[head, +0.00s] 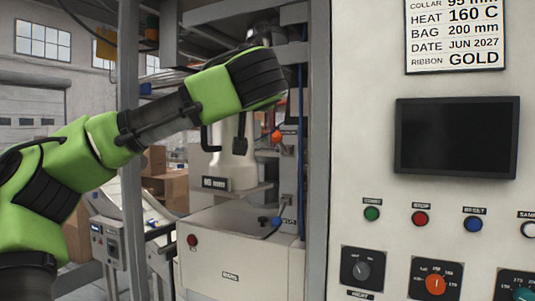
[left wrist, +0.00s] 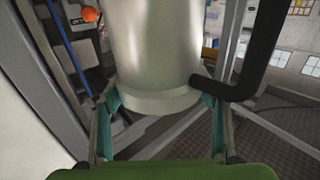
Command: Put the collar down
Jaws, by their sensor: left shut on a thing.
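The collar (left wrist: 152,55) is a pale metal cylinder with a rim and a black bent handle. In the left wrist view it fills the middle, between the teal-padded fingers of my left gripper (left wrist: 158,118), which is shut on it. In the head view the pale collar (head: 232,160) is upright below my left wrist, in the machine bay, with a dark tag reading "mm" near its foot; the number is hard to read. I cannot tell whether its foot touches the grey ledge (head: 256,189) below. My right gripper is not in view.
A white machine cabinet (head: 235,255) stands under the collar, with grey posts (head: 130,150) around the bay. To the right, a panel carries a dark screen (head: 457,137), buttons, knobs and a sign (head: 454,35) listing collar 95 mm. Cardboard boxes (head: 170,188) stand behind.

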